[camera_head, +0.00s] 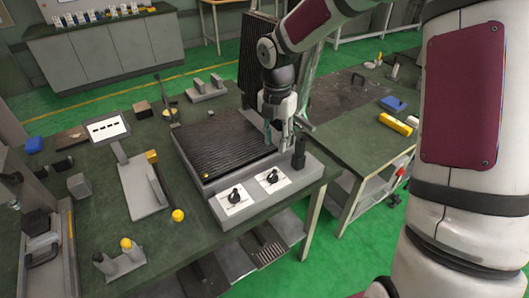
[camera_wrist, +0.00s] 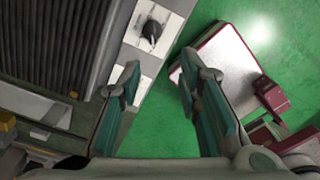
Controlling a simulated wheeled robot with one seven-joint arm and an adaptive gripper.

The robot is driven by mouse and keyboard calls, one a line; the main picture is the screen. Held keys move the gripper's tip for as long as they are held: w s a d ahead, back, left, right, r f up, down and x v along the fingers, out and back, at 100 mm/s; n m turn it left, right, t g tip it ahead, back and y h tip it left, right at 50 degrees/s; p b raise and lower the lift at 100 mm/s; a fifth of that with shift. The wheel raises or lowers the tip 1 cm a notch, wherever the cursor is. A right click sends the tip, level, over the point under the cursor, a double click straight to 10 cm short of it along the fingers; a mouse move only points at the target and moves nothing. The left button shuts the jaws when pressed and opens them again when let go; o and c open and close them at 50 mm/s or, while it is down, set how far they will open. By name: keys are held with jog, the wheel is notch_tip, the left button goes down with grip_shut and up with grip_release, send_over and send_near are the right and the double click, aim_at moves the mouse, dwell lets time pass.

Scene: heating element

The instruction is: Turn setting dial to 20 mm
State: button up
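The heating unit (camera_head: 250,208) is a grey box with a dark ribbed plate (camera_head: 215,140). Its front panel carries two black dials on white label plates, a left dial (camera_head: 236,196) and a right dial (camera_head: 271,177). The markings are too small to read, so I cannot tell which is the setting dial or its value. One dial (camera_wrist: 152,31) shows in the wrist view, beyond the fingertips; a second white plate is partly hidden by the left finger. My gripper (camera_head: 279,140) is above the unit's right end, its fingers (camera_wrist: 160,75) apart and empty, touching no dial.
A black upright post (camera_head: 298,154) stands at the panel's right end, close to my gripper. A stand with a yellow-topped lever (camera_head: 150,190) is on the bench to the left. A second bench (camera_head: 350,140) is at the right. Green floor lies beyond the bench edge.

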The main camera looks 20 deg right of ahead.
aim_at(273, 173)
jog(key=shift+n, duration=0.4)
jog(key=f, duration=0.5)
jog(key=w+f, duration=0.1)
jog(key=f, duration=0.8)
jog(key=shift+w+f, duration=0.25)
jog(key=shift+f, duration=0.05)
grip_shut()
